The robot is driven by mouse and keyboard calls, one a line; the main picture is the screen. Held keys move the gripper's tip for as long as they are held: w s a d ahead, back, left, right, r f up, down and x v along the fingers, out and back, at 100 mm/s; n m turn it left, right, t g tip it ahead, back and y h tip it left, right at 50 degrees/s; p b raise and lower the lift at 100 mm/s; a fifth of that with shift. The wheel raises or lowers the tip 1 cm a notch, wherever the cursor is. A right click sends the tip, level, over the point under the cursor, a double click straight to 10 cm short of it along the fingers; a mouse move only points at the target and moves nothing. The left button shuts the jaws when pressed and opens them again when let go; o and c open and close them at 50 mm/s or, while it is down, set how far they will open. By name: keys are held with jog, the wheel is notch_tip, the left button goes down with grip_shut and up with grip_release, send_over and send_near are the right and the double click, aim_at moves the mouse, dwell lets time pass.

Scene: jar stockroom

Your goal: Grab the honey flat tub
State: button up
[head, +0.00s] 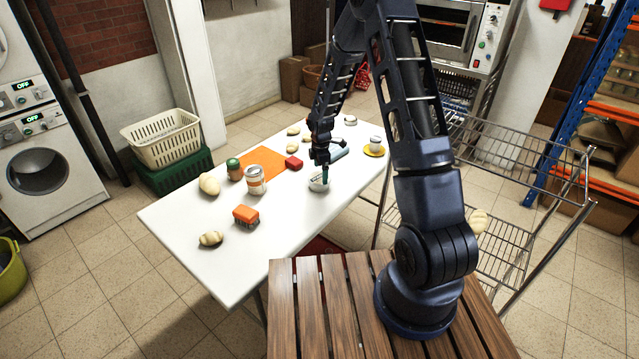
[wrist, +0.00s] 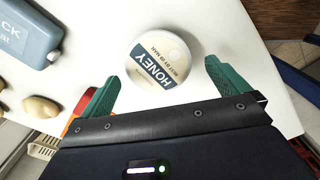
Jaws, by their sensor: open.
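The honey flat tub (wrist: 158,62) is a round white tub whose lid label reads HONEY. It lies flat on the white table in the wrist view. In the head view a low white tub (head: 317,186), which looks like the same one, sits just under my gripper (head: 322,173) and is partly hidden by it. In the wrist view my gripper (wrist: 163,76) is open, with one green finger on either side of the tub's near edge. A gap shows beside each finger, and nothing is held.
A grey-blue bottle (wrist: 28,32) lies close on the left in the wrist view. The table's near right part is clear.

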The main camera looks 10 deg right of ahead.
aim_at(319, 178)
jog(key=shift+w+a+f, duration=0.1)
jog(key=shift+a+f, duration=0.05)
jog(key=shift+f, duration=1.2)
jog(key=shift+w+a+f, duration=0.1)
jog(key=shift+a+f, duration=0.05)
jog(key=shift+f, duration=1.2)
jog(key=c, duration=1)
